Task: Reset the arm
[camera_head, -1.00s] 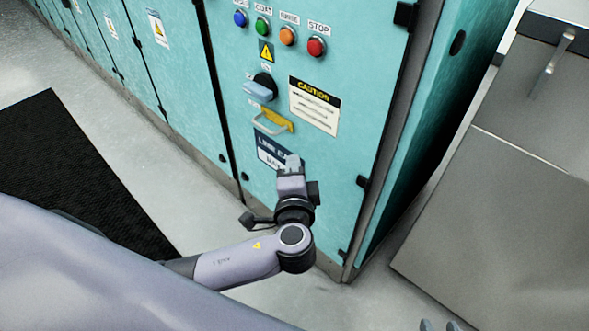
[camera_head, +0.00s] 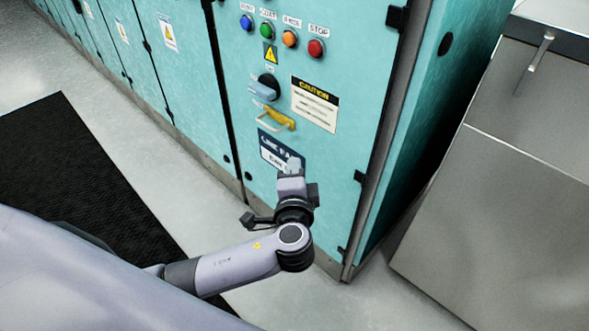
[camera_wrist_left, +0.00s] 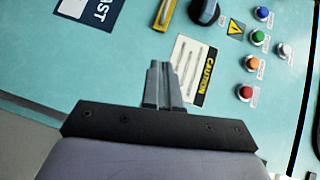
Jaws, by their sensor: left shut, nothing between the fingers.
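My left arm comes in from the lower left in the head view, bent at the elbow. My left gripper (camera_head: 293,165) points up in front of the teal cabinet (camera_head: 335,170) and covers part of a dark blue label (camera_head: 275,147). In the left wrist view its fingers (camera_wrist_left: 163,70) are together and empty, with the cabinet front behind them. How far the fingertips are from the panel is hard to tell. My right gripper does not show.
The cabinet front carries a yellow handle (camera_head: 277,118), a rotary switch (camera_head: 267,88), a caution sign (camera_head: 314,103) and several buttons, including a red one (camera_head: 316,47). A grey metal unit (camera_head: 500,190) stands at the right. A black mat (camera_head: 60,170) lies on the floor at left.

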